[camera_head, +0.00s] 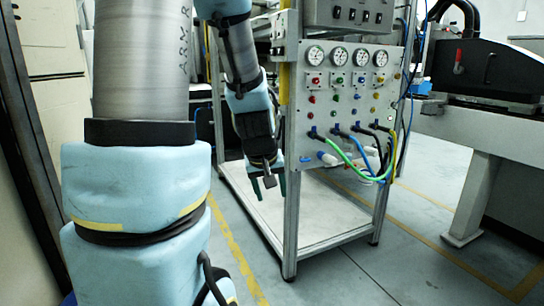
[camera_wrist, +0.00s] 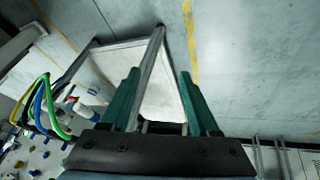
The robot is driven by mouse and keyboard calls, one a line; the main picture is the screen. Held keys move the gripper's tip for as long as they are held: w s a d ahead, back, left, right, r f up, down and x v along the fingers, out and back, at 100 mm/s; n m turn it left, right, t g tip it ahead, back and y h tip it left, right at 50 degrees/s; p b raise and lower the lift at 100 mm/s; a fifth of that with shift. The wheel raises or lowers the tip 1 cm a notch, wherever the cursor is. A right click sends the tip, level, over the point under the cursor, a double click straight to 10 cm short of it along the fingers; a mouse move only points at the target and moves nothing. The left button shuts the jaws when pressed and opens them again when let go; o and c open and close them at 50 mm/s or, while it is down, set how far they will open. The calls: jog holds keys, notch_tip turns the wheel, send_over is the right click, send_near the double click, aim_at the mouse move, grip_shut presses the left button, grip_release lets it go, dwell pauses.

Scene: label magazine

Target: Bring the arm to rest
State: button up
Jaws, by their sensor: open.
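My gripper (camera_head: 268,185) hangs below my forearm in the head view, left of the gauge panel (camera_head: 345,90) and close to the frame's front upright post. Its fingers point downward. In the wrist view my gripper (camera_wrist: 161,95) shows two green fingers spread apart, open, with nothing between them. Behind the fingers lie a frame post and the white base plate (camera_wrist: 118,55). Whether the gripper touches the post cannot be told. My arm links, padded in light blue, fill the left of the head view and hide part of the room there.
The panel sits on a metal frame (camera_head: 291,230) with a white bottom plate (camera_head: 318,228). Green, blue and black hoses (camera_head: 350,150) loop from its lower edge. A grey bench (camera_head: 460,130) with a black machine (camera_head: 490,70) stands at right. The floor between has yellow lines.

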jog(key=s+a+f+m+g+y, duration=0.1)
jog(key=s+a+f+m+g, duration=0.15)
jog(key=s+a, duration=0.55)
jog(key=w+d+p+v, duration=0.1)
jog(key=w+p+v, duration=0.1)
jog(key=p+v, duration=1.3)
jog(key=w+d+r+p+v, duration=0.1)
jog(key=w+d+p+v, duration=0.1)
jog(key=p+v, duration=1.3)
jog(key=shift+r+g+p, duration=0.45)
jog(key=shift+r+p, duration=0.05)
jog(key=shift+p, duration=0.1)
jog(key=shift+w+d+f, duration=0.1)
jog(key=shift+w, duration=0.05)
dwell(0.4)
